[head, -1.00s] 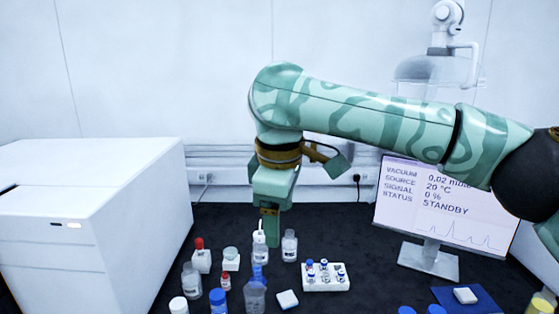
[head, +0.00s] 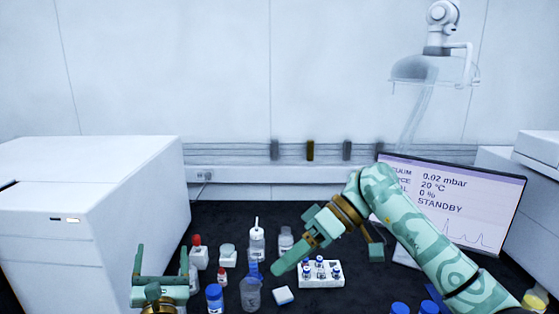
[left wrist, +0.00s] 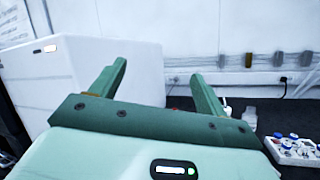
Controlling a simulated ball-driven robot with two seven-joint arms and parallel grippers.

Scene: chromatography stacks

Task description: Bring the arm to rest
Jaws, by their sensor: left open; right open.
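My right arm comes in from the right, and its green gripper (head: 290,242) is open, its fingers pointing left and down. One finger appears in front of the bench items near the white vial rack (head: 311,284); contact cannot be told. My left gripper (head: 162,254) is at the lower left, open with nothing between its fingers, which point up. In the left wrist view the left gripper (left wrist: 160,70) also shows open and empty, facing the white instrument.
A large white instrument (head: 110,190) stands at the left. A clear bottle (head: 250,294), a blue-capped jar (head: 215,298), a white cap-like block (head: 283,295) and red-capped bottles stand mid-bench. A monitor (head: 470,195) is at the right. The dark bench behind the bottles is clear.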

